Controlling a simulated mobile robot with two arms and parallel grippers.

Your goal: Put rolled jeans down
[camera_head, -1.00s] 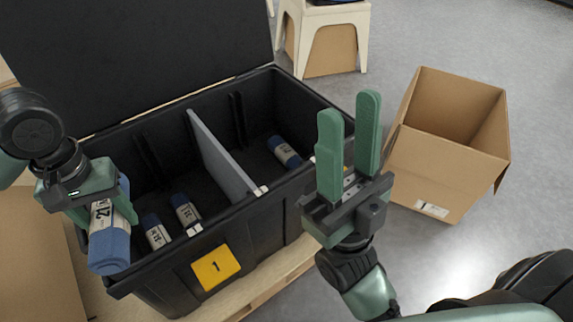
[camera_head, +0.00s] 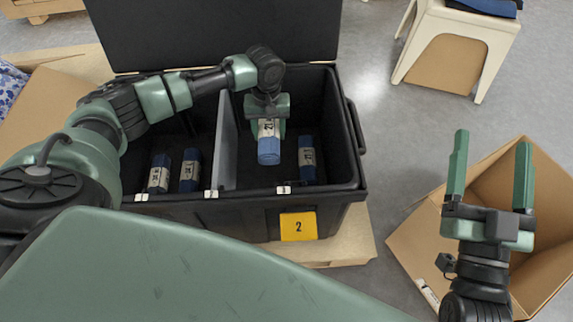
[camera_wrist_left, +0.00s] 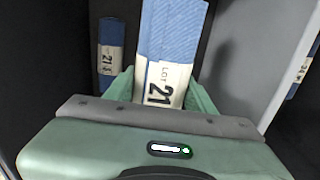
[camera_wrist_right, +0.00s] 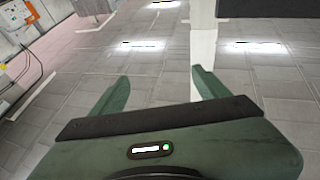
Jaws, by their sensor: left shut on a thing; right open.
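My left gripper (camera_head: 268,118) is shut on a rolled pair of blue jeans (camera_head: 269,150) with a white label. It holds the roll inside the right compartment of the black crate (camera_head: 265,222); whether the roll touches the floor I cannot tell. The left wrist view shows the held roll (camera_wrist_left: 172,35) between the fingers, its label reading LOT 21. Another rolled jeans (camera_head: 306,160) stands to the right in that compartment. Two more rolls, one (camera_head: 159,174) and another (camera_head: 190,171), are left of the grey divider (camera_head: 224,140). My right gripper (camera_head: 488,170) is open and empty.
An open cardboard box (camera_head: 420,235) stands on the floor at the right, behind my right gripper. A cream stool (camera_head: 470,28) is at the back right. The crate's black lid (camera_head: 215,35) stands open behind it. A yellow tag (camera_head: 298,226) reads 2.

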